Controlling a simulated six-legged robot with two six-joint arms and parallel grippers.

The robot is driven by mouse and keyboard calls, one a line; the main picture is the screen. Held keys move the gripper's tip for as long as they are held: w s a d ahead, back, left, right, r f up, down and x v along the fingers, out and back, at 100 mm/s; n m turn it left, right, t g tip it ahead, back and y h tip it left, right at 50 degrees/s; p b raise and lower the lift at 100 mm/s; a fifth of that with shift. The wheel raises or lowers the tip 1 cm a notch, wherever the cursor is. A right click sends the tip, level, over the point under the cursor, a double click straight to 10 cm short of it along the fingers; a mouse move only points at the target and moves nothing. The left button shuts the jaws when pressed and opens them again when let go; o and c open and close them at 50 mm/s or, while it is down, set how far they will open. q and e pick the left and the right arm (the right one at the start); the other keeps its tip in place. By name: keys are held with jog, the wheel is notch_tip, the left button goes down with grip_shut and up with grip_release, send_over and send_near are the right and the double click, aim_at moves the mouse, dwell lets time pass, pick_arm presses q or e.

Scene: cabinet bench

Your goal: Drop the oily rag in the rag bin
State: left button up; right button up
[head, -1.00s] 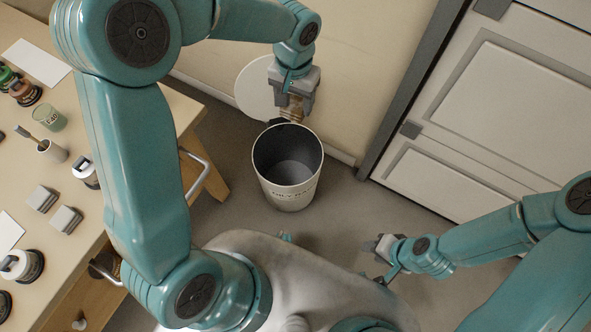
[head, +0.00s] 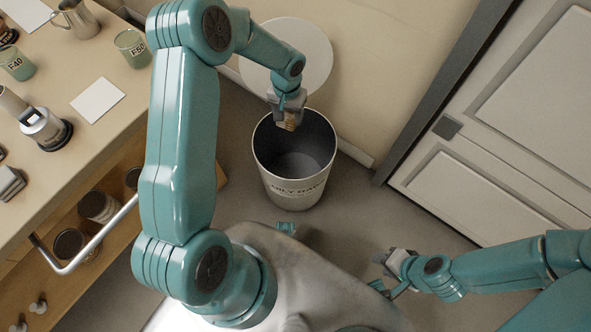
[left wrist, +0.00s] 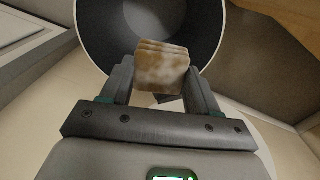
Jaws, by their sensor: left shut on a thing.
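The oily rag (left wrist: 162,68) is a brown, stained, folded cloth. It also shows as a small tan piece in the head view (head: 288,122). My left gripper (head: 287,112) is shut on it, with a finger on either side in the left wrist view. The rag bin (head: 295,193) is a pale, open cylinder with dark grey inside and lettering on its front. The gripper and rag are over the far part of its opening. The bin's inside looks empty where it shows. My right gripper (head: 393,262) is at the lower right, away from the bin; its fingers are too unclear to judge.
A round white lid (head: 300,45) is behind the bin, by the wall. A wooden bench (head: 95,145) with cups, a jug and an open drawer (head: 85,250) with a metal handle is at left. A white cabinet door (head: 520,130) is at right. Floor is clear right of the bin.

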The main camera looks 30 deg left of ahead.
pick_arm(q)
notch_tip(320, 180, down, 6)
jog(key=b, duration=0.3)
jog(key=shift+r, duration=0.1)
jog(key=o, duration=1.1)
jog(key=shift+r, duration=0.1)
notch_tip(320, 180, up, 16)
jog(key=p, duration=0.3)
jog(key=shift+r, duration=0.15)
